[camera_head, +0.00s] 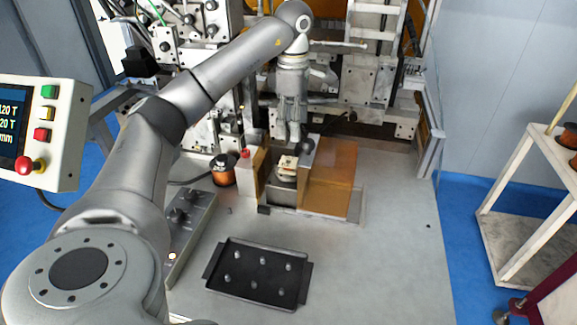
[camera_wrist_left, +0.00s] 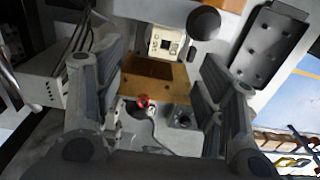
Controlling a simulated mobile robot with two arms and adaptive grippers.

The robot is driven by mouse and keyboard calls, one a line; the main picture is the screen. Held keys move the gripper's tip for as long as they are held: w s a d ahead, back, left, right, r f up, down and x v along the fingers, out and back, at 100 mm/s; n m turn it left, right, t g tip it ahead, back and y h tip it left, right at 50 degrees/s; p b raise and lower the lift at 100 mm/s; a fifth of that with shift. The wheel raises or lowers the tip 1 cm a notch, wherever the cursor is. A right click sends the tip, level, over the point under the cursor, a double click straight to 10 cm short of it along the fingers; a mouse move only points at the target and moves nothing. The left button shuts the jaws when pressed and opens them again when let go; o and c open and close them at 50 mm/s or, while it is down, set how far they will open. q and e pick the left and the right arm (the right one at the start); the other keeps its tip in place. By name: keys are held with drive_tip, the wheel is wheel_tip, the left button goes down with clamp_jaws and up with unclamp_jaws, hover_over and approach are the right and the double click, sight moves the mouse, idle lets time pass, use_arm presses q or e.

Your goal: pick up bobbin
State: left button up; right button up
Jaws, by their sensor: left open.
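My left gripper (camera_head: 294,136) points down over a fixture in the middle of the machine table, close above a small pale piece (camera_head: 287,166). That piece sits between an upright plate and an amber-topped block; I cannot tell whether it is the bobbin. A copper-wound bobbin (camera_head: 223,170) stands on the table left of the fixture, apart from the gripper. In the left wrist view the gripper's fingers (camera_wrist_left: 162,105) are spread wide with nothing held between them. A pale block with dark openings (camera_wrist_left: 165,42) shows beyond the fingers. My right gripper is not in view.
A black tray (camera_head: 258,275) with several small pegs lies at the table's front. The amber-topped block (camera_head: 330,180) stands right of the pale piece. A control box (camera_head: 45,130) is at left, a white cart (camera_head: 515,205) at right. The table's right side is clear.

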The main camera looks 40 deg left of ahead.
use_arm(q)
hover_over(290, 159)
drive_tip(key=f, duration=0.4)
drive_tip(key=shift+d+f+b, duration=0.1)
drive_tip(key=shift+d+b, duration=0.2)
drive_tip(key=shift+d, duration=0.1)
drive_tip(key=shift+a+f, duration=0.1)
drive_tip(key=shift+f, duration=0.4)
drive_tip(key=shift+s+f, duration=0.1)
drive_tip(key=shift+f, duration=0.2)
drive_tip(key=f, duration=0.1)
drive_tip(key=f+p, duration=0.2)
drive_tip(key=f, duration=0.1)
drive_tip(key=shift+s, duration=0.35)
drive_tip(key=shift+f, duration=0.3)
drive_tip(key=shift+w, duration=0.1)
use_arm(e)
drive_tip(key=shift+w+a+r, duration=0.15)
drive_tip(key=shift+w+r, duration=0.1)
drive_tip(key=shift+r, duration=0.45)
use_arm(q)
drive_tip(key=c, duration=1)
